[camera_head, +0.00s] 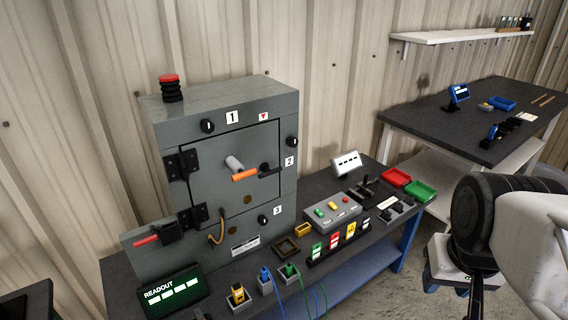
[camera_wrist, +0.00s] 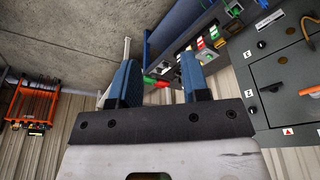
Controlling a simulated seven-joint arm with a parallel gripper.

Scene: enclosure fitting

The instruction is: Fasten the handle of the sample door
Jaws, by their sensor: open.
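The sample door (camera_head: 221,170) is a grey panel on the front of the grey enclosure (camera_head: 283,115), hinged in black at its left side. It looks closed. A lever with an orange grip (camera_head: 244,175) and a pale grey hub stands out from its middle. A black handle (camera_head: 269,171) sits at the door's right edge; I cannot tell how tightly it is fastened. My gripper's two blue fingers (camera_wrist: 160,78) are apart and empty in the wrist view, away from the door. Part of the enclosure (camera_wrist: 262,97) shows turned over at the right of that view.
The dark bench holds a button box (camera_head: 333,212), a row of coloured blocks, a readout (camera_head: 172,294) and plugs with cables in front of the enclosure. Red and green trays (camera_head: 420,191) lie at its right end. Another table (camera_head: 480,107) and a shelf stand behind at right.

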